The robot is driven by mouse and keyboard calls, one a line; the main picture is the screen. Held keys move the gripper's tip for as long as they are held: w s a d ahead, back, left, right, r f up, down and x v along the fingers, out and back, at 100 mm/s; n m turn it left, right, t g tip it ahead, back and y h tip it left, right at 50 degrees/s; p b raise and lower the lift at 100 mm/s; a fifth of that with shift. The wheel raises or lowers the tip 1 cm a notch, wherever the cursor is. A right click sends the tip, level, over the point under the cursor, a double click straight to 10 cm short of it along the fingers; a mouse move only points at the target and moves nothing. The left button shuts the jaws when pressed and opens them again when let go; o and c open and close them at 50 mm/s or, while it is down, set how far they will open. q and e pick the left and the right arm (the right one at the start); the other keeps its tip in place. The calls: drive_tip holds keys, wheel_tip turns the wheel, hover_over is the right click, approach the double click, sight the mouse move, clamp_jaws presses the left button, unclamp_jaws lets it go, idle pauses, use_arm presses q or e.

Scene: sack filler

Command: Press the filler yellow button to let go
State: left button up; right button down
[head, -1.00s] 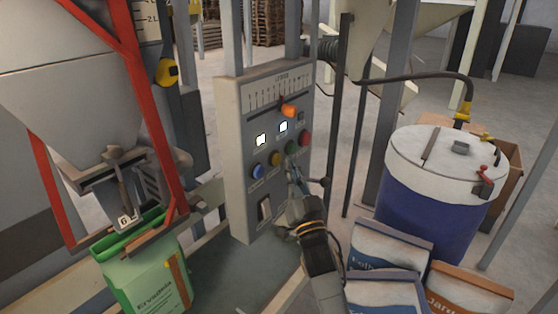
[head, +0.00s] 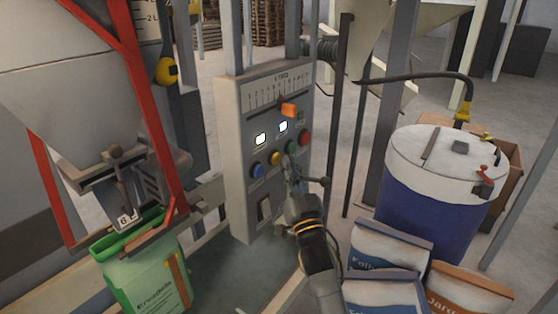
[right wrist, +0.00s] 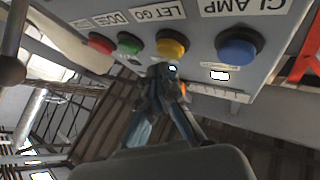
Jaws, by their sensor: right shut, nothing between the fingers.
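The control panel (head: 240,170) stands upright in the middle of the head view. Its yellow button (head: 274,158) sits between the blue button (head: 257,171) and the green button (head: 291,147). In the right wrist view the yellow button (right wrist: 171,43) lies by the label LET GO, and the blue button (right wrist: 238,47) by CLAMP. My right gripper (head: 291,168) is shut and empty in front of the panel, below the green button in the picture. In the right wrist view its fingertips (right wrist: 165,72) show close by the yellow button; I cannot tell whether they touch. My left gripper is out of view.
A green sack (head: 145,275) hangs under the hopper spout (head: 120,185) at left. An orange slider knob (head: 288,110) and a red button (head: 304,138) are on the panel. A blue drum (head: 430,205) and filled sacks (head: 390,243) stand at right.

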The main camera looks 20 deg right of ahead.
drive_tip(key=shift+w+a+b, duration=0.3)
drive_tip(key=shift+w+a, duration=0.15)
drive_tip(key=shift+w, duration=0.1)
idle(0.9)
drive_tip(key=shift+s+d+p, duration=0.55)
drive_tip(key=shift+s+d, duration=0.05)
drive_tip(key=shift+s, duration=0.2)
drive_tip(key=shift+s+d+p, duration=0.65)
drive_tip(key=shift+s+d, duration=0.3)
drive_tip(key=shift+s, duration=0.25)
drive_tip(key=shift+s+d+p, duration=0.6)
drive_tip(key=shift+s+d, duration=0.3)
drive_tip(key=shift+s, duration=0.25)
drive_tip(key=shift+f, duration=0.1)
